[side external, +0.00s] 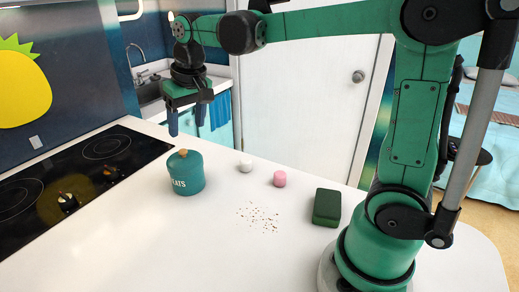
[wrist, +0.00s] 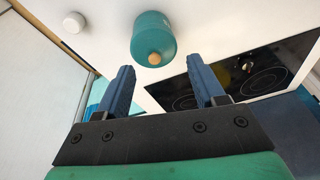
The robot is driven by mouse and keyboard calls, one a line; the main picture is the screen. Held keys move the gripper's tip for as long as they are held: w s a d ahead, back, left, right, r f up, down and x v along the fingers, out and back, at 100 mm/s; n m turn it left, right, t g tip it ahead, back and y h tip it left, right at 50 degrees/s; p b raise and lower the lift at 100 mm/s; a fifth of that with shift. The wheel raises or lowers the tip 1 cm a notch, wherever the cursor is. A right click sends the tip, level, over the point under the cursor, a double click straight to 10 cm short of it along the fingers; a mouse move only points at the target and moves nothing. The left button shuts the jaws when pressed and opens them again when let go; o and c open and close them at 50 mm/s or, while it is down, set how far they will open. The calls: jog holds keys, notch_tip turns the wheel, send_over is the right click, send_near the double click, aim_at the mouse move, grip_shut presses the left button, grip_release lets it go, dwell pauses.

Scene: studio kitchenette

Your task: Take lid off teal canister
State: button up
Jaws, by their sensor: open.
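The teal canister (side external: 186,178) stands upright on the white counter, with white lettering that reads "ATS" on the part I can see. Its teal lid (side external: 184,161) is on top and has a small wooden knob (side external: 183,152). In the wrist view the canister (wrist: 152,22) is near the top centre, with the knob (wrist: 154,59) facing the camera. My gripper (side external: 186,131) is open and empty, pointing down above the canister and apart from it. In the wrist view its two blue fingers (wrist: 158,72) are spread, with the knob between and beyond their tips.
A black cooktop (side external: 75,180) lies left of the canister. A white object (side external: 245,166), a pink object (side external: 280,179) and a dark green block (side external: 327,207) stand to the right. Brown crumbs (side external: 259,217) lie on the counter (side external: 150,245). The front counter is clear.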

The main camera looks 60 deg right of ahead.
aim_at(183, 150)
jog(key=w+d+f+g, duration=0.1)
jog(key=w, duration=0.1)
jog(key=w+f+m+g, duration=0.1)
jog(key=w, duration=0.1)
jog(key=w+d+f, duration=0.1)
jog(key=w, duration=0.1)
jog(key=shift+d+f+m+g, duration=0.25)
jog(key=shift+d+m+g, duration=0.05)
jog(key=shift+m+g, duration=0.1)
jog(key=shift+f, duration=2.9)
grip_shut()
